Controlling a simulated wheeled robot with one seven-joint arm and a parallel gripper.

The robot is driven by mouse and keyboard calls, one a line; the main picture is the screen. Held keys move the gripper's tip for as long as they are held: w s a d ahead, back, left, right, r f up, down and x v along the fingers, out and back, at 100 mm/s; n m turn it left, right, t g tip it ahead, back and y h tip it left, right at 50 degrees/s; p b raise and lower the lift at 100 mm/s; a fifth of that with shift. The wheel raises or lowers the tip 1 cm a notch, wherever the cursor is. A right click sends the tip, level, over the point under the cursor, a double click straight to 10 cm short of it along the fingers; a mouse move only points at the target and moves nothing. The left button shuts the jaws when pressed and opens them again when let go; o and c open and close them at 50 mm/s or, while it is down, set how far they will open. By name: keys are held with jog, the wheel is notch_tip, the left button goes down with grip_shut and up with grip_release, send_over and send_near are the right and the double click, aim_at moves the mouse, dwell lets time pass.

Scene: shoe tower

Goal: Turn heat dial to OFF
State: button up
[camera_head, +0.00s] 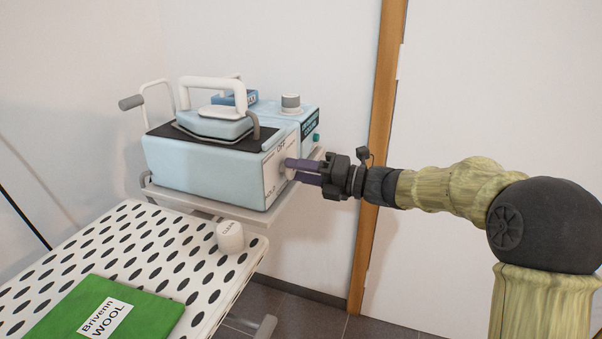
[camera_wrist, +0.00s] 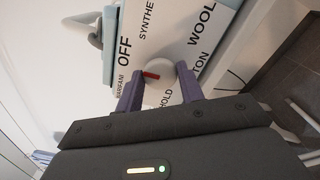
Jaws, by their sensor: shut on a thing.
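The heat dial (camera_wrist: 160,68) is a round pale knob with a red mark, on the white label face of a light blue steam iron station (camera_head: 205,165). In the wrist view, the word OFF (camera_wrist: 125,49) is up and left of the dial. The red mark (camera_wrist: 152,74) lies on the dial's left side, pointing left towards one finger, not clearly at OFF. My gripper (camera_wrist: 158,82) is shut on the dial, one purple finger on each side. In the head view, my gripper (camera_head: 290,170) reaches in from the right and its fingers partly hide the dial.
An iron (camera_head: 213,122) rests on top of the station, beside a grey-topped knob (camera_head: 291,103). The station stands on a shelf at the end of a perforated ironing board (camera_head: 135,240).

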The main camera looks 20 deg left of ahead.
jog(key=shift+f, duration=0.15)
jog(key=o, duration=1)
jog(key=d+p, duration=0.1)
jog(key=d, duration=0.4)
jog(key=s+d+p, duration=0.1)
jog(key=d, duration=0.5)
jog(key=d+p, duration=0.1)
jog(key=d, duration=0.5)
jog(key=shift+s+d+p, duration=0.2)
jog(key=shift+p, duration=0.15)
